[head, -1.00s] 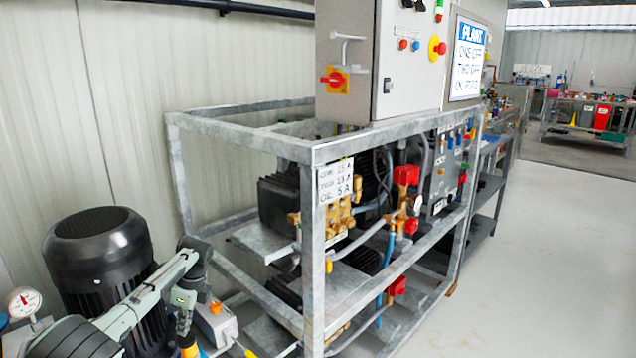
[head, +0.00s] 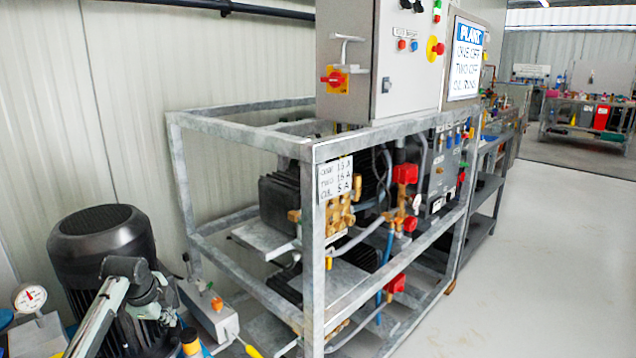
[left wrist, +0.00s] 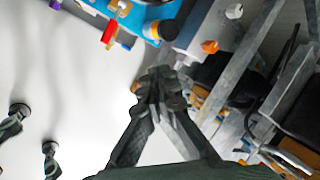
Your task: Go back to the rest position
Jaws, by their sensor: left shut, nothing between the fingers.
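My left arm (head: 100,318) comes in at the lower left of the head view, in front of the black motor (head: 100,245). Its wrist end is bent downward there, and the fingertips are hard to make out. In the left wrist view my left gripper (left wrist: 160,92) has its two fingers together at the tips, with nothing held. It points toward the floor and frame parts. My right gripper is not in view.
A grey metal frame (head: 314,260) holding pumps stands right of my arm, with a control cabinet (head: 350,80) on top. A grey box (head: 210,312) with an orange knob is close by. A pressure gauge (head: 30,298) is at left. The floor (head: 540,260) at right is clear.

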